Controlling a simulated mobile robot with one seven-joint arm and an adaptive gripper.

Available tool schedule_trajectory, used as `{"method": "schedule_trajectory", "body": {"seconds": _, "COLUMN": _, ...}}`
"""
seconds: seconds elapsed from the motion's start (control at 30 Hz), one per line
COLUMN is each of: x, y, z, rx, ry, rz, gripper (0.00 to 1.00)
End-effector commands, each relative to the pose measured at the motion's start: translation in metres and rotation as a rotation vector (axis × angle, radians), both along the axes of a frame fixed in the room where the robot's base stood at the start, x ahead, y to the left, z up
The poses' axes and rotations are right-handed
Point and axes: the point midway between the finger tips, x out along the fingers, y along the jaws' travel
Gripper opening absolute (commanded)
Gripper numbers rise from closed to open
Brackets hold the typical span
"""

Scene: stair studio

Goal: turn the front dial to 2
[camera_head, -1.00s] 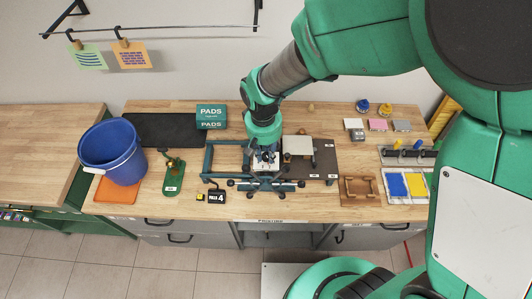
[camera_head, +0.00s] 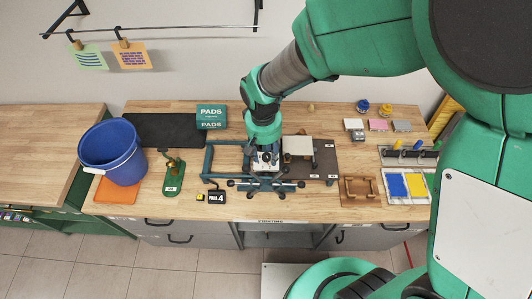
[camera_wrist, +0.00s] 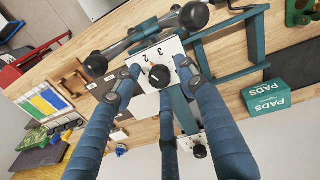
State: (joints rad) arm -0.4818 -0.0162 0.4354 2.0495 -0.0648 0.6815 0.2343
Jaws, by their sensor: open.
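The front dial (camera_wrist: 159,76) is a round black knob on a white plate marked with figures, including 2 and 3, in the wrist view. A pale mark shows on the knob, but I cannot tell which figure it points to. My gripper (camera_wrist: 157,82) is open, with its dark blue fingers spread around the knob and over the plate's edges; I cannot tell whether they touch. A second black knob (camera_wrist: 200,152) sits on another white plate. In the head view my gripper (camera_head: 265,158) is above the blue-green frame (camera_head: 222,145) and largely hides the front dial.
A blue bucket (camera_head: 112,152) stands at the left. A small black sign with a 4 (camera_head: 217,197) lies in front of the frame. A PADS box (camera_head: 211,116) stands behind it. A brown board (camera_head: 325,160) and wooden tray (camera_head: 360,188) are to the right.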

Motion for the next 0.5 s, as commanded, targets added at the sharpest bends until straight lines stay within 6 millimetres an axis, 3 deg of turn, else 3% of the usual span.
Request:
{"method": "schedule_trajectory", "body": {"seconds": 0.27, "x": 0.001, "y": 0.002, "z": 0.026, "rx": 0.002, "ry": -0.003, "rz": 0.0, "gripper": 0.42}}
{"method": "schedule_trajectory", "body": {"seconds": 0.5, "x": 0.0, "y": 0.003, "z": 0.065, "rx": 0.002, "ry": -0.004, "rz": 0.0, "gripper": 0.42}}
